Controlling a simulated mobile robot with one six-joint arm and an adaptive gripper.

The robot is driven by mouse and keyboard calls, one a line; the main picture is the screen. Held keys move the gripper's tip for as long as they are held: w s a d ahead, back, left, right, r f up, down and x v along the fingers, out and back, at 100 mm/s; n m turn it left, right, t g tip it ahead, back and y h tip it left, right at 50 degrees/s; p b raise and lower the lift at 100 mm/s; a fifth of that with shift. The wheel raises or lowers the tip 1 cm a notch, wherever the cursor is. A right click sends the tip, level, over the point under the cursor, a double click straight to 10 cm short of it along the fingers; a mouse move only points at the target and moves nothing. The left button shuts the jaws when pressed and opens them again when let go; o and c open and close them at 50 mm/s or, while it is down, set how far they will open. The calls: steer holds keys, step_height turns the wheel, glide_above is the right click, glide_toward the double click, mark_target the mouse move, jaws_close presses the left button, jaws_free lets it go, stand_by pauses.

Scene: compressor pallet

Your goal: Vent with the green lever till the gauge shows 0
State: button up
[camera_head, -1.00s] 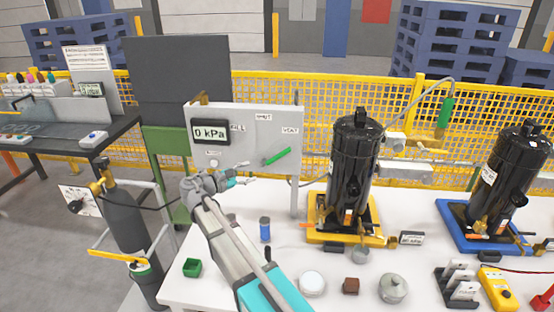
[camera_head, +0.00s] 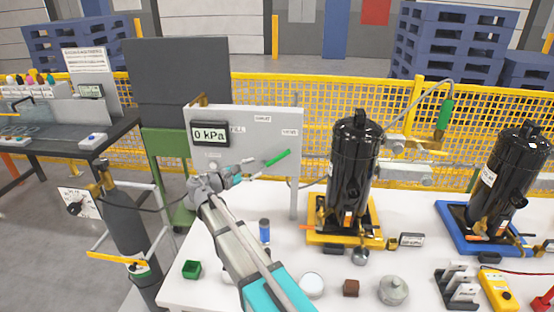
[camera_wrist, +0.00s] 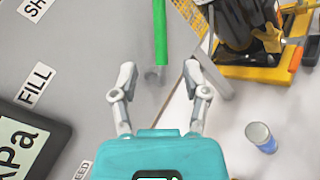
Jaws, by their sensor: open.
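The green lever (camera_head: 278,158) is on the grey panel (camera_head: 258,118), slanting up and right toward the VENT label (camera_head: 289,132). The gauge (camera_head: 210,134) on the panel's left reads 0 kPa. My gripper (camera_head: 248,168) is in front of the panel, just left of and below the lever's lower end. In the wrist view my gripper (camera_wrist: 159,70) is open, and the green lever (camera_wrist: 160,30) lies beyond the fingertips, in line with the gap. The lever's grey pivot end shows near the gap. I cannot tell whether a finger touches it.
A black compressor (camera_head: 354,165) on a yellow base stands right of the panel; another black compressor (camera_head: 505,178) stands farther right. A dark cylinder (camera_head: 125,225) stands at the left.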

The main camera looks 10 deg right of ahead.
mark_target(275, 159)
steer(key=x, duration=1)
steer(key=shift+w+d, duration=0.15)
steer(key=shift+d, duration=0.05)
jaws_close()
steer(key=shift+a, duration=0.1)
